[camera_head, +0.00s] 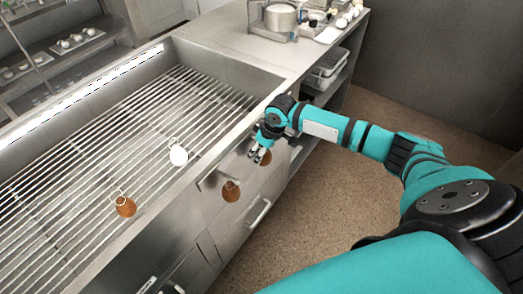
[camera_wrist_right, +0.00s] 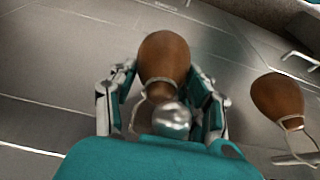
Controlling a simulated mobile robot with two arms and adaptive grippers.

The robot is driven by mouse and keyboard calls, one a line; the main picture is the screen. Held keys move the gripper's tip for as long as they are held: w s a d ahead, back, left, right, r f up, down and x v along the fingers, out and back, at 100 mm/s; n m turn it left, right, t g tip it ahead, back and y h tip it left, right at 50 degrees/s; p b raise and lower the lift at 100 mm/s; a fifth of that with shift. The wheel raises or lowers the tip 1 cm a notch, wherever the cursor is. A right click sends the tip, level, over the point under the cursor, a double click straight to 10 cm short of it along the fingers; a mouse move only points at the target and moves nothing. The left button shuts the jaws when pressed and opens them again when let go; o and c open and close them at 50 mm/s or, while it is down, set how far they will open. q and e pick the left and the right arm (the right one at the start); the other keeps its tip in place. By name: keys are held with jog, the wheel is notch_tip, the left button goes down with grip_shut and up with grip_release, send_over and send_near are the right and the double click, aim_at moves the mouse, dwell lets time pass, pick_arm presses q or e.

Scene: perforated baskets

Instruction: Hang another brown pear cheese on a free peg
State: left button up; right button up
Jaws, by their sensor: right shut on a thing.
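My right gripper (camera_head: 258,156) is at the front face of the counter, shut on a brown pear cheese (camera_head: 267,154). In the right wrist view this cheese (camera_wrist_right: 164,58) sits between the two fingers, its pale cord running beside a shiny round metal knob (camera_wrist_right: 172,118). I cannot tell whether the cord is around the knob. A second brown pear cheese (camera_head: 230,190) hangs at the counter front; it also shows in the right wrist view (camera_wrist_right: 277,97) with its cord loop. Another brown pear cheese (camera_head: 125,206) and a white one (camera_head: 178,156) lie on the slatted top. My left gripper is out of view.
The slatted metal counter (camera_head: 259,101) has a raised rim. Below are drawers with a bar handle (camera_head: 260,213). A pot (camera_head: 281,18) and small items stand at the back. A lower shelf holds trays (camera_head: 328,62). The floor at right is clear.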

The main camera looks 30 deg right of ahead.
jog(key=shift+a, duration=0.1)
jog(key=o, duration=1.3)
jog(key=shift+f, duration=0.1)
